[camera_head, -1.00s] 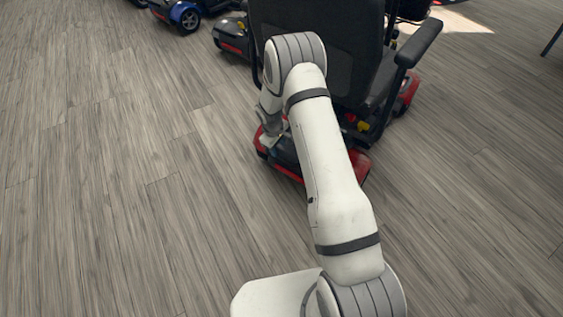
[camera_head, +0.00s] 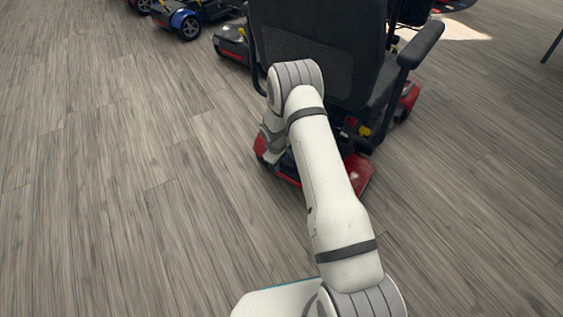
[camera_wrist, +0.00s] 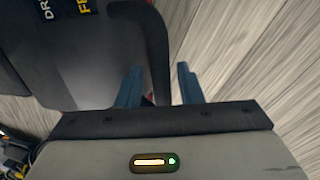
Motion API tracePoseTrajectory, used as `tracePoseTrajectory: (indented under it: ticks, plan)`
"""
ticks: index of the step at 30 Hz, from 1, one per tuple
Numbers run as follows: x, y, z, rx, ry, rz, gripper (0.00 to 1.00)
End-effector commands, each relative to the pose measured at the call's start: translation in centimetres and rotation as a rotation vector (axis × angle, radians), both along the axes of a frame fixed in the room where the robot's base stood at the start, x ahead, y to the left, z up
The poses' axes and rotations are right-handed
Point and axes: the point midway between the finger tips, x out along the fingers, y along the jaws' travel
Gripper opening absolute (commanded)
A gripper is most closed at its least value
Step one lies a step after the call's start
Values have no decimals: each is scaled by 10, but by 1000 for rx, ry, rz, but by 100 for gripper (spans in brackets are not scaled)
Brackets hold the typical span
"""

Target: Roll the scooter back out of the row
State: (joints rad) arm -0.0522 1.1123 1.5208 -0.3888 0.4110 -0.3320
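The scooter stands ahead of me with its black seat back (camera_head: 315,45) toward me and its red rear body (camera_head: 362,172) low behind the seat. It has a dark armrest (camera_head: 422,45) on the right. My gripper (camera_wrist: 159,85) shows two blue fingers set apart in the wrist view. A dark curved bar (camera_wrist: 153,45) of the scooter reaches down between the fingers, with a gap on the right finger's side. Contact with the left finger cannot be told. In the head view my arm covers most of the gripper and the scooter's left rear.
Other scooters stand at the far left, one with a blue body (camera_head: 187,22) and a dark one (camera_head: 232,40) closer to the seat. Wood-look floor (camera_head: 110,180) is clear on the left, on the right and near me. A dark leg (camera_head: 552,42) shows at the far right.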

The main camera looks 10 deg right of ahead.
Motion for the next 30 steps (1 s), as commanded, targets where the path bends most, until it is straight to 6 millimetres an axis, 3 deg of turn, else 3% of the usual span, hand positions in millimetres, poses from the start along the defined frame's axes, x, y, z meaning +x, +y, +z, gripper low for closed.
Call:
tracePoseTrajectory:
  ticks: [12,20,30]
  plan:
    - [0,-1,0,0,0,-1,0]
    - [0,-7,0,0,0,-4,0]
    - [-4,15,-1,-1,4,0,0]
